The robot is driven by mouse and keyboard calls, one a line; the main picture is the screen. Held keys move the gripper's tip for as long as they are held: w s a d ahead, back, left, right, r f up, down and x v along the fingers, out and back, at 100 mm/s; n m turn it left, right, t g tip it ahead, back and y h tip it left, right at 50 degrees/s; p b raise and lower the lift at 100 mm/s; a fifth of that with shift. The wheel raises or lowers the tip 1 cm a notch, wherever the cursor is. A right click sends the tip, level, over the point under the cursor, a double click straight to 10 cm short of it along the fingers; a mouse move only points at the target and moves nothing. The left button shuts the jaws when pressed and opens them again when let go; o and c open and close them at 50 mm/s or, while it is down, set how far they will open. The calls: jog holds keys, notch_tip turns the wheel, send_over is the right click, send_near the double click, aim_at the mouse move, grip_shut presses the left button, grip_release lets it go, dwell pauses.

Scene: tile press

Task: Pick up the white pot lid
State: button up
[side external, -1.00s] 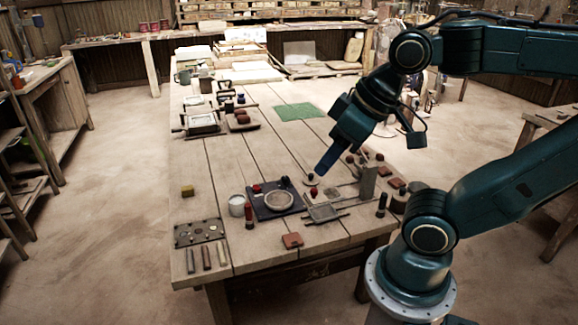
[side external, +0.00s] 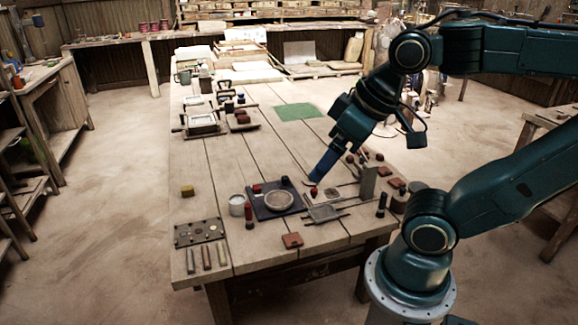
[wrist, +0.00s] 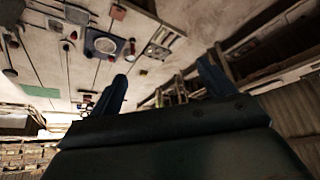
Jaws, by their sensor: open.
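A small pale disc with a red knob, which looks like the white pot lid (side external: 309,181), lies on the table right of the dark tray in the side view. My gripper's finger covers most of it. My gripper (side external: 316,181) points down at the disc, its tip overlapping it in the picture; I cannot tell whether they touch. In the wrist view my gripper (wrist: 163,84) shows two blue fingers spread apart with nothing between them. I cannot make out the lid for sure in that view.
A metal frame (side external: 325,212) lies in front. A grey upright block (side external: 367,181) stands close right. A green mat (side external: 298,112) lies behind.

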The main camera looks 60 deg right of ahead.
jog(key=shift+w+r, duration=0.1)
jog(key=w+d+r+m+g+h, duration=0.1)
jog(key=w+d+m, duration=0.25)
jog(key=w, duration=0.35)
jog(key=w+d+r+m+g, duration=0.1)
jog(key=w+d+r+m, duration=0.1)
jog(key=w+d, duration=0.35)
jog(key=w+d+f+m+g, duration=0.1)
jog(key=w+d+f+m, duration=0.35)
jog(key=w+d, duration=0.65)
jog(key=w+d+f+m+g, duration=0.1)
jog(key=d+f+m, duration=0.1)
jog(key=d+f, duration=0.45)
jog(key=w+d+f+m+g, duration=0.15)
jog(key=d+f, duration=0.25)
jog(key=d, duration=0.5)
jog(key=s+d+f+m+y, duration=0.1)
jog(key=s+d+f+m, duration=0.1)
jog(key=d+f, duration=0.45)
jog(key=s+d+f+m, duration=0.3)
jog(key=d+f, duration=0.2)
jog(key=f, duration=0.2)
jog(key=shift+n, duration=0.25)
jog(key=shift+w+f, duration=0.15)
jog(key=shift+f, duration=4.15)
jog(key=shift+f, duration=0.1)
